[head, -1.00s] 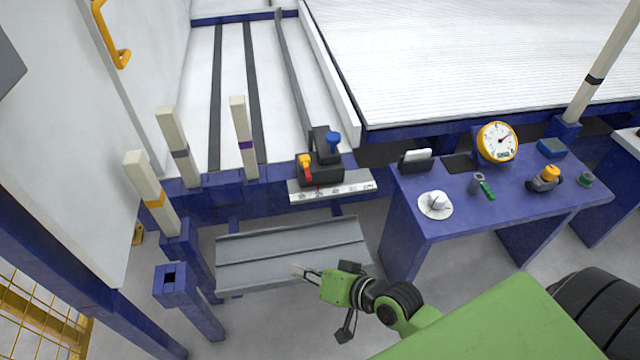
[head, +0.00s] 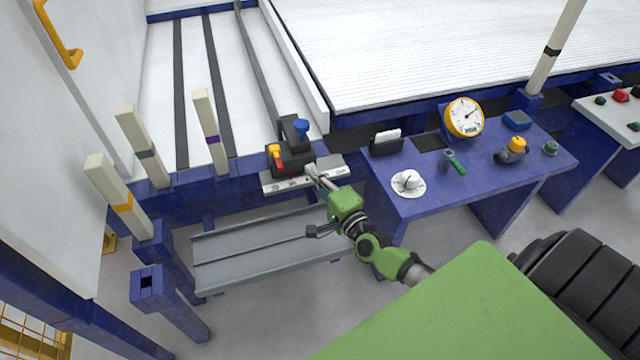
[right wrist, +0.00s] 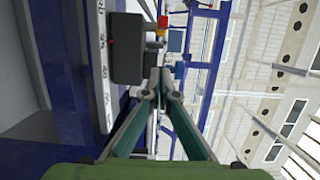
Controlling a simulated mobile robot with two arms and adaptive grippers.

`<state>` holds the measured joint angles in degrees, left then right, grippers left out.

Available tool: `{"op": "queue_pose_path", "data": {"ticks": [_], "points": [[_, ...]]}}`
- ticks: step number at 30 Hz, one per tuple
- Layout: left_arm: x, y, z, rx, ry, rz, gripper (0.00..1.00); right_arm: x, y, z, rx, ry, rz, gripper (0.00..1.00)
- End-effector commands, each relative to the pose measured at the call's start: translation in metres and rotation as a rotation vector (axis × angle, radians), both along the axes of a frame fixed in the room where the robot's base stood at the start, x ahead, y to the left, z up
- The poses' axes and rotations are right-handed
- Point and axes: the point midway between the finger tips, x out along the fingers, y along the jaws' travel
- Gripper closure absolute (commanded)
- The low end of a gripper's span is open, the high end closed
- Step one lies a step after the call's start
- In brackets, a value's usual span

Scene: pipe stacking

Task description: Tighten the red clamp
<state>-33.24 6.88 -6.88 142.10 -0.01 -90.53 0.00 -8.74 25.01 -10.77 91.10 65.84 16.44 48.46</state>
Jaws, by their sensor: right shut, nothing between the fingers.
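The clamp's small red lever (head: 279,163) stands below a yellow part (head: 274,150) on the front left of a black clamp block (head: 295,164). A small red part (right wrist: 162,21) also shows in the right wrist view, beyond the fingertips. My right gripper (head: 311,170) is shut and empty, at the block's front right, over the grey marked plate. It is to the right of the red lever and apart from it. In the right wrist view its fingers (right wrist: 160,75) meet beside the dark block. My left gripper is out of view.
A blue knob (head: 301,127) stands on the block's back right. The marked plate (head: 330,166) juts out in front, above a grey tray (head: 260,252). A blue table (head: 440,192) with a gauge (head: 463,117) stands at the right. Several banded posts rise at the left.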

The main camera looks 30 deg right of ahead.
Motion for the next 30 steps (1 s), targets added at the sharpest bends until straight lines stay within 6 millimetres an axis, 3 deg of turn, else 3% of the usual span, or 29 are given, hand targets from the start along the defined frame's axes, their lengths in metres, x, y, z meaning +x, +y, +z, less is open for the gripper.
{"op": "queue_pose_path", "data": {"ticks": [5,9,14,30], "points": [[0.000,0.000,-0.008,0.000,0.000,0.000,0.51,0.039,0.000,-0.001,0.000,-0.002,0.001,1.00],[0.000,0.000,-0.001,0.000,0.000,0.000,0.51,0.042,0.024,0.001,0.005,0.001,0.003,1.00],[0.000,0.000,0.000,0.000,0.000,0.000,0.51,0.045,0.036,0.000,0.001,0.002,0.002,1.00],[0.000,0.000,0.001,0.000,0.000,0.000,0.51,0.047,0.040,0.000,0.000,0.002,-0.005,1.00]]}}
